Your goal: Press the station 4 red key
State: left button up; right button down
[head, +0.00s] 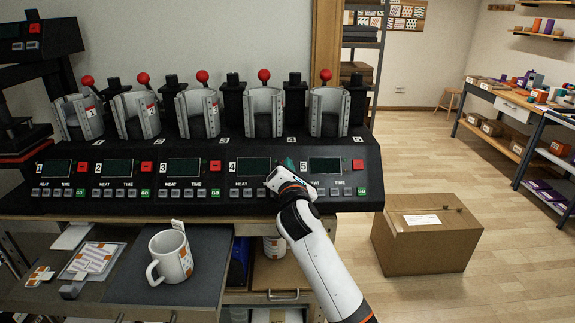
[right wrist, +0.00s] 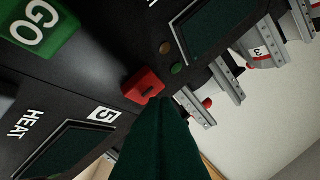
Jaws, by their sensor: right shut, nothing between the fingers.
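The mug press (head: 205,200) is a long black console with numbered stations, each with a screen, grey keys and a green GO key. The station 4 screen (head: 253,167) is left of my right gripper (head: 291,163), which hides the station 4 red key in the head view. In the right wrist view a red key (right wrist: 143,86) lies between a screen (right wrist: 212,25) and the label 5 (right wrist: 103,114). My right gripper's dark green fingers (right wrist: 178,98) are shut and empty, tips right beside this key's edge. I cannot tell whether they touch. My left gripper is out of view.
A white mug (head: 172,258) with orange patches stands on a dark plate (head: 135,285) in front of the console. A cardboard box (head: 425,235) stands on the floor at right.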

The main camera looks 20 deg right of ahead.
jog(key=shift+w+d+f, duration=0.1)
jog(key=shift+w+f, duration=0.25)
jog(key=shift+f, duration=0.05)
dwell(0.5)
jog(key=shift+s+r+p, duration=0.45)
jog(key=shift+r+p, duration=0.15)
jog(key=shift+p, duration=0.2)
jog(key=shift+s+a+r, duration=0.1)
jog(key=shift+s+a, duration=0.1)
jog(key=shift+s, duration=0.05)
jog(key=shift+r+p, duration=0.15)
jog(key=shift+p, duration=0.3)
jog(key=s+r+p, duration=0.2)
jog(key=p, duration=0.1)
jog(key=s+a+r+p, duration=0.1)
jog(key=s+p, duration=0.1)
jog(key=p, duration=0.1)
jog(key=shift+s+a+r, duration=0.1)
jog(key=shift+r, duration=0.25)
